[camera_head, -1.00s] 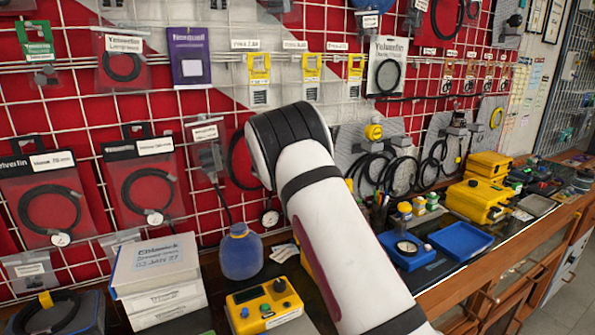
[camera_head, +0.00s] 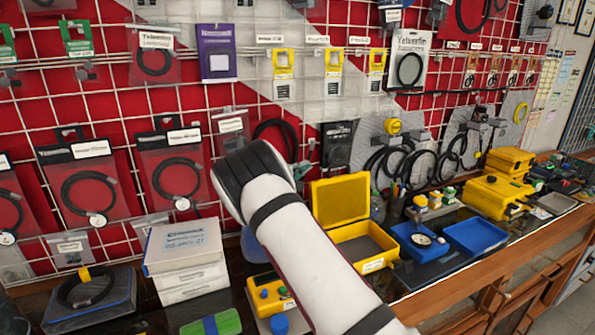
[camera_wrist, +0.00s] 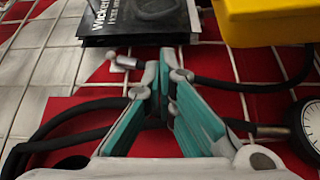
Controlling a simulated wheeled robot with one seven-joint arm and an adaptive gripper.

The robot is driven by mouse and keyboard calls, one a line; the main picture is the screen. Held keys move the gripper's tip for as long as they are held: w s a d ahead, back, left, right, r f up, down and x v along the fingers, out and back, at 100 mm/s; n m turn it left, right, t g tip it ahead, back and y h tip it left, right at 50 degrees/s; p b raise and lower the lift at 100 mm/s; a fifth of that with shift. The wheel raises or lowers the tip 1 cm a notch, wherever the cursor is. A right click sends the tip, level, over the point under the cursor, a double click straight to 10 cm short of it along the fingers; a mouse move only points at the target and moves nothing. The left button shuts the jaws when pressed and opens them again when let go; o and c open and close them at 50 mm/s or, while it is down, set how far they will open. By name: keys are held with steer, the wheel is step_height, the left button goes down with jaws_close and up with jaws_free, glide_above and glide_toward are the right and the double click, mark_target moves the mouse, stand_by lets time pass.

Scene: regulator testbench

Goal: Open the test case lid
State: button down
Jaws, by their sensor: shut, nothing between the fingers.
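The yellow test case stands on the bench right of my arm in the head view. Its lid (camera_head: 341,200) is raised, standing roughly upright at the back of the base. The base (camera_head: 385,262) shows a dark grey interior and a white label on its front. In the wrist view my gripper (camera_wrist: 166,68) has teal fingers with the tips together and nothing between them. A yellow surface (camera_wrist: 265,20), likely part of the case, is at the upper right, apart from the fingertips.
Blue trays (camera_head: 474,236) lie right of the case, one holding a round gauge. A yellow control box (camera_head: 270,296) sits partly behind my arm. White boxes (camera_head: 184,248) are at left.

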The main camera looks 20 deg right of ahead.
steer(key=shift+s+d+p, duration=0.3)
steer(key=shift+d+p, duration=0.1)
steer(key=shift+d, duration=0.35)
steer(key=shift+s+d+p, duration=0.25)
steer(key=shift+d+p, duration=0.15)
steer(key=shift+d, duration=0.4)
steer(key=shift+s+d+p, duration=0.3)
steer(key=shift+d+p, duration=0.1)
steer(key=shift+d, duration=0.35)
